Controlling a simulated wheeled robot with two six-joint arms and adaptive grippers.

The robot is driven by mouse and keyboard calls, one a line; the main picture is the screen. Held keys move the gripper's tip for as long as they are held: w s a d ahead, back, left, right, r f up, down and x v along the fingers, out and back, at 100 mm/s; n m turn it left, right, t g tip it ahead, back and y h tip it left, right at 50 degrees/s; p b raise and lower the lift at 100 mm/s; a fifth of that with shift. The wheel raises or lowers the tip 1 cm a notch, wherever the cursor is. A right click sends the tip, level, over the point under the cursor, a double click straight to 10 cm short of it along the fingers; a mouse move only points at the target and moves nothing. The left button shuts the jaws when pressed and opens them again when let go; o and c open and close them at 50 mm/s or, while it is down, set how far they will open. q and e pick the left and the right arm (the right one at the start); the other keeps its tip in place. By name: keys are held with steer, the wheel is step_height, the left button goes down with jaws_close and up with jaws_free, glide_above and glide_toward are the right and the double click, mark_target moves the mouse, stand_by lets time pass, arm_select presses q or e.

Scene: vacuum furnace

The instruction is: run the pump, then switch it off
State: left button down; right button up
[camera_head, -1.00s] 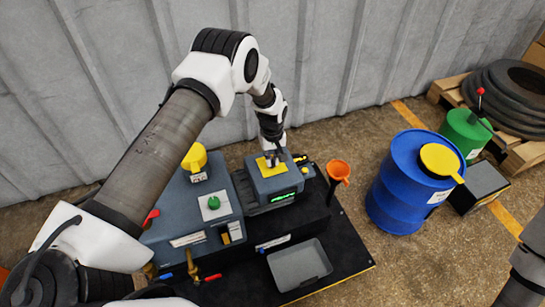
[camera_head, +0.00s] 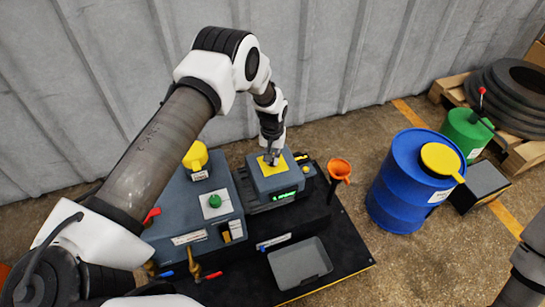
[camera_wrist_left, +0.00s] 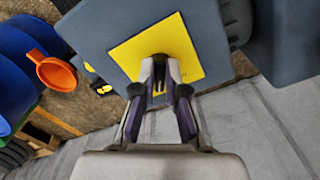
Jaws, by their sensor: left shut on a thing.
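The pump unit (camera_head: 180,230) is a grey-blue machine on a black base. A box on it has a yellow plate (camera_head: 265,168) on top and a lit green display (camera_head: 284,195) on its front. My left gripper (camera_head: 271,159) reaches down onto the yellow plate. In the left wrist view the gripper (camera_wrist_left: 159,75) is shut on a small switch at the plate's middle, mostly hidden between the fingertips. A green button (camera_head: 214,201) sits on a white plate on the machine's left part. A yellow cap (camera_head: 195,156) stands behind it. My right gripper is out of view.
An orange funnel (camera_head: 339,169) stands right of the box, and also shows in the left wrist view (camera_wrist_left: 57,73). A blue drum (camera_head: 402,190) and a green can (camera_head: 466,131) stand further right. A grey tray (camera_head: 299,264) lies in front. A ribbed wall (camera_head: 330,60) rises close behind.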

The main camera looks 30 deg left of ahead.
arm_select(q)
steer(key=c, duration=1.2)
jaws_free()
step_height(320, 180, up, 12)
steer(key=shift+f, duration=0.1)
